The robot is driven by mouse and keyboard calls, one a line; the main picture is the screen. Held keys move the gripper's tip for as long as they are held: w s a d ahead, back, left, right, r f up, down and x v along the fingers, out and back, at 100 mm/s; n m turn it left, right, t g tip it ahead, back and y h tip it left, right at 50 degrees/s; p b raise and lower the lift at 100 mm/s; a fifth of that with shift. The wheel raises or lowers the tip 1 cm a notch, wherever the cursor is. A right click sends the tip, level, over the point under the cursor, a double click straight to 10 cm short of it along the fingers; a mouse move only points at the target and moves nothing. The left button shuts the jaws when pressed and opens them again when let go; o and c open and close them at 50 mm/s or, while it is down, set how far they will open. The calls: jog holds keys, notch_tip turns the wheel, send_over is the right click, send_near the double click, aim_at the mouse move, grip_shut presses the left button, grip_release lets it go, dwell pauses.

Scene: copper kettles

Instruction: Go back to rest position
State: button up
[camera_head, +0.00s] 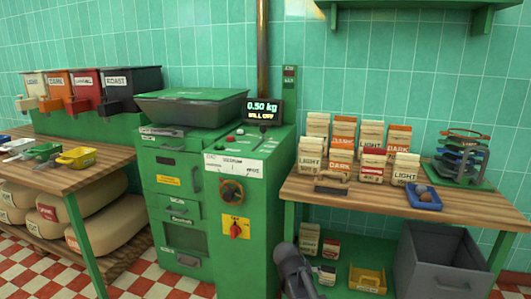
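A dark grey rounded part of my own arm rises from the bottom edge, right of the middle, in front of the green machine. I make out no gripper fingers in this view. The green mill machine (185,180) stands in the middle against the wall. Its display (263,111) reads "0.50 kg" and "MILL OFF".
The right wooden table (310,190) holds several labelled bags, a blue tray (423,198) and a stack of coloured rings (462,155). A grey bin (440,265) stands below it. The left table (60,180) holds small scoops, with sacks underneath. Checkered floor shows at lower left.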

jog(key=s+d+f+g+y, duration=0.25)
jog(key=s+g+y, duration=0.2)
jog(key=s, duration=1.05)
notch_tip(320, 180, up, 29)
jog(key=p, duration=3)
jog(key=shift+w+d+r+y, duration=0.15)
jog(key=shift+w+r+y, duration=0.1)
jog(key=shift+y, duration=0.2)
